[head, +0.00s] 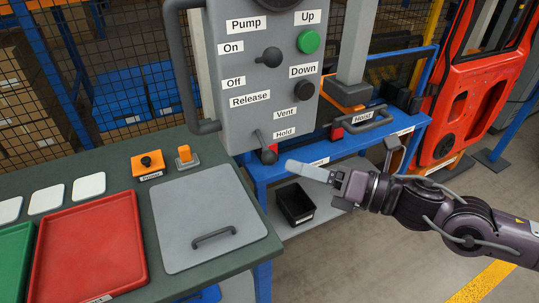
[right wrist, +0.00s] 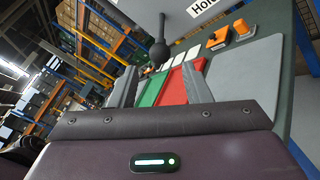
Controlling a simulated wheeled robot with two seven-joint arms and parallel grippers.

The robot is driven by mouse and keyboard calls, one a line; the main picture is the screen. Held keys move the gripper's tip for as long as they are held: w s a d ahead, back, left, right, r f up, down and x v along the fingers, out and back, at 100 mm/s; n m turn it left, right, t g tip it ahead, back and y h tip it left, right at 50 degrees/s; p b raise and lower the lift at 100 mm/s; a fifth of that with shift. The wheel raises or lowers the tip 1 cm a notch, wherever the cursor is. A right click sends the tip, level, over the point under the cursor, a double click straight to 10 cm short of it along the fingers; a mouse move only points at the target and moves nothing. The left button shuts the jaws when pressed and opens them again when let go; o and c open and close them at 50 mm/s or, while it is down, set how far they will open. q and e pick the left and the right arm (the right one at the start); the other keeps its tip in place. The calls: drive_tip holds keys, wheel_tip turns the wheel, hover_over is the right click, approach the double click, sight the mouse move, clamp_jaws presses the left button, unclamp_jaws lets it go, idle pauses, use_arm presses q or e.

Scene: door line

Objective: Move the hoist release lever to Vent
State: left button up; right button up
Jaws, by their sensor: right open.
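The release lever (head: 262,140) is a short dark stick on the lower part of a grey control panel (head: 230,72). It points down, by the Hold label (head: 284,132) and below the Vent label (head: 285,113). My right gripper (head: 300,169) is open and empty, close to the lever's lower right, with a light finger reaching toward it. The right wrist view shows a lever with a black ball knob (right wrist: 159,52) ahead of the spread fingers; they appear not to touch it. My left gripper is not in view.
A pump lever (head: 268,57) and a green button (head: 308,41) sit higher on the panel. A large handle (head: 178,65) runs along its left side. A bench with a red tray (head: 92,245) and a grey lid (head: 208,215) lies left. A black bin (head: 294,204) is below.

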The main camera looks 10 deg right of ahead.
sight(268, 155)
drive_tip(key=p+x, duration=0.1)
drive_tip(key=x, duration=0.2)
drive_tip(key=p+x, duration=0.1)
drive_tip(key=x, duration=0.1)
drive_tip(key=shift+w+a+r, duration=0.2)
drive_tip(key=shift+w+a, duration=0.1)
drive_tip(key=shift+w+a+f+p, duration=0.15)
drive_tip(key=shift+w+a+p, duration=0.2)
drive_tip(key=shift+a, duration=0.25)
clamp_jaws()
